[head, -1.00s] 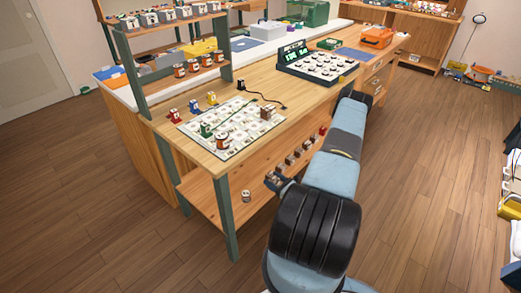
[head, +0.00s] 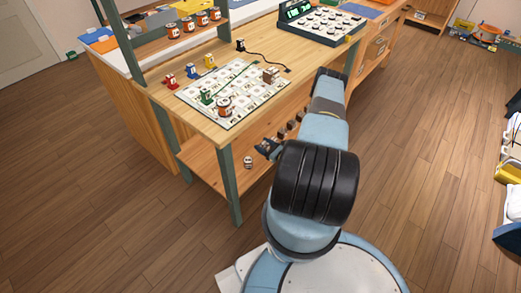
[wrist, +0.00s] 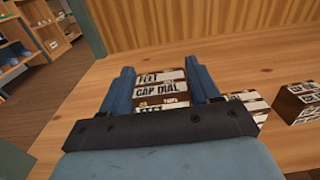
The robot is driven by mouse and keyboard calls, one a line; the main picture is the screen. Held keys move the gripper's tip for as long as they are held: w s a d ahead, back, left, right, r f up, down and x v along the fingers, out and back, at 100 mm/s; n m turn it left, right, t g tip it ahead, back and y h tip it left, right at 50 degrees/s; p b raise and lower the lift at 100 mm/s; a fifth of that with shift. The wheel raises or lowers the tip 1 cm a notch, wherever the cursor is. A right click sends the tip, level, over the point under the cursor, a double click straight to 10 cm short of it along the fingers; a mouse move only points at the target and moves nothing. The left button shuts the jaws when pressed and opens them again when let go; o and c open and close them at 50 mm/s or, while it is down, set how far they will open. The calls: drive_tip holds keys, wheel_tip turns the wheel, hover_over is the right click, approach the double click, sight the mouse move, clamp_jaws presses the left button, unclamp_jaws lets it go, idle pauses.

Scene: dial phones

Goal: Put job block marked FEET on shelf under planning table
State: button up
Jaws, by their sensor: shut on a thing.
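The job block (wrist: 160,88) shows the words FEET and CAP DIAL on its white labels in the wrist view. My gripper (wrist: 160,76) is shut on it, with one blue finger on each side. In the head view my gripper (head: 268,148) is at the wooden shelf (head: 205,165) under the planning table (head: 150,112). The block is low over the shelf board, and I cannot tell whether it touches it. The dark gripper body hides its lower part.
Similar brown blocks (wrist: 298,103) stand close to the right of my gripper; one is partly hidden by it. A small round piece (head: 248,161) is on the shelf to the left. A green table leg (head: 229,185) stands at the front corner. Shelf to the left is mostly clear.

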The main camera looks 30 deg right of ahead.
sight(261, 146)
drive_tip(key=w+f, duration=0.1)
drive_tip(key=f, duration=0.1)
drive_tip(key=w+f, duration=0.2)
drive_tip(key=shift+w+d, duration=0.1)
drive_tip(key=shift+d, duration=0.05)
drive_tip(key=shift+f, duration=1.5)
drive_tip(key=shift+f, duration=0.1)
drive_tip(key=o, duration=1.1)
drive_tip(key=v, duration=1.2)
